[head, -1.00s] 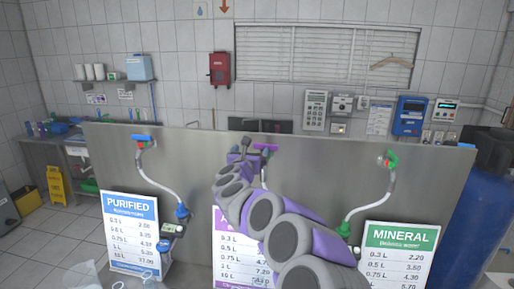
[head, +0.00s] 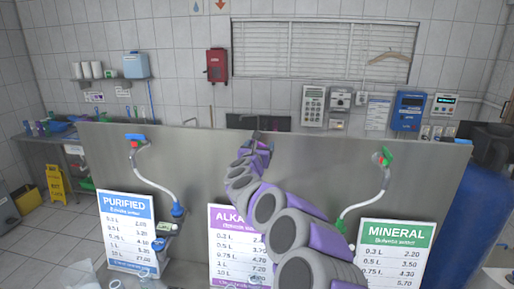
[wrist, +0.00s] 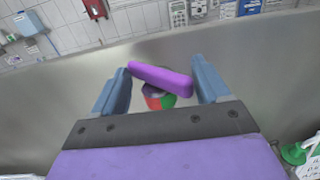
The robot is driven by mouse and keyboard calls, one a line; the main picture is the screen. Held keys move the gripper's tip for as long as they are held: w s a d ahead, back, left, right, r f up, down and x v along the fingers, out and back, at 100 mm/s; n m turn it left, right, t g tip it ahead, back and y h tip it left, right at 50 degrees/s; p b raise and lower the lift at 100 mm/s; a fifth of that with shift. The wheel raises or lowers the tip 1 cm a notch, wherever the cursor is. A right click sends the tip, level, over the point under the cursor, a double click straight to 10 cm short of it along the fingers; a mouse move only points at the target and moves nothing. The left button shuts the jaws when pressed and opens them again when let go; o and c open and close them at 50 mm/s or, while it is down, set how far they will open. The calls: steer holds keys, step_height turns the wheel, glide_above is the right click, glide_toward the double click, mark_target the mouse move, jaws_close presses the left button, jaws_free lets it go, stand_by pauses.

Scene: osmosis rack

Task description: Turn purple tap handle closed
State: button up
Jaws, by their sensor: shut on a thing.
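The purple tap handle (wrist: 160,79) is a rounded bar in the wrist view, lying crosswise with its right end a little lower. Below it shows a small part of the tap body (wrist: 158,102), with red and green on it. My gripper (wrist: 161,68) has one blue-grey finger at each end of the bar and is shut on it. In the head view my gripper (head: 260,139) is at the middle of the steel panel's upper part, and my arm hides most of the purple tap there.
The steel panel (head: 330,160) holds a blue-handled tap (head: 135,138) at left and a green-handled tap (head: 384,156) at right, each with a white hose. Price signs stand below, including PURIFIED (head: 127,215) and MINERAL (head: 397,245). A blue tank (head: 450,225) stands at the right.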

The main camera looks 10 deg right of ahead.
steer(key=shift+s+a+r, duration=0.1)
steer(key=shift+s+r, duration=0.1)
steer(key=shift+s, duration=0.05)
steer(key=c, duration=0.3)
steer(key=shift+w, duration=0.1)
steer(key=c, duration=0.3)
steer(key=shift+a+f, duration=0.15)
steer(key=shift+a, duration=0.1)
steer(key=c, duration=0.6)
steer(key=shift+d, duration=0.1)
jaws_close()
